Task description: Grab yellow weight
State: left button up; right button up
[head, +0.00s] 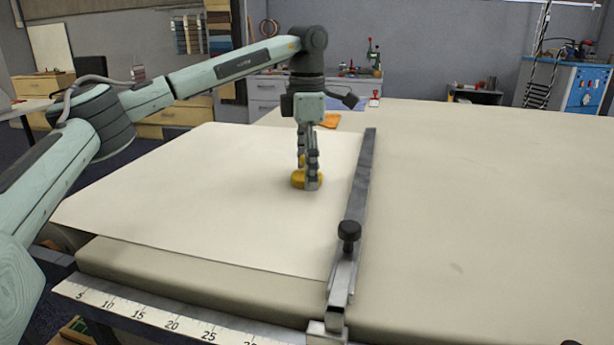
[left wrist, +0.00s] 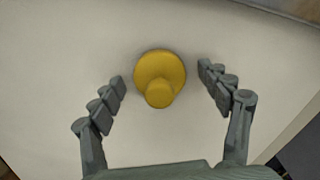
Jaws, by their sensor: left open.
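The yellow weight (head: 300,180) rests on the pale sheet on the table in the head view, partly hidden behind my left gripper's fingers. In the left wrist view the yellow weight (left wrist: 160,72) shows a round base and a smaller knob. My left gripper (head: 309,180) points down at the weight from above. In the left wrist view my left gripper (left wrist: 162,82) is open, with one finger on each side of the weight and a gap on both sides. My right gripper is not in view.
A metal straightedge (head: 360,190) with a black knob (head: 349,231) lies just right of the weight. A ruler scale (head: 165,315) runs along the front edge. An orange cloth (head: 330,120) lies behind the gripper. The table's right side is clear.

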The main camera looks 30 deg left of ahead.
pick_arm(q)
jog(key=shift+c, duration=0.5)
jog(key=c, duration=1.4)
jog(key=shift+c, duration=0.9)
jog(key=shift+r, duration=0.15)
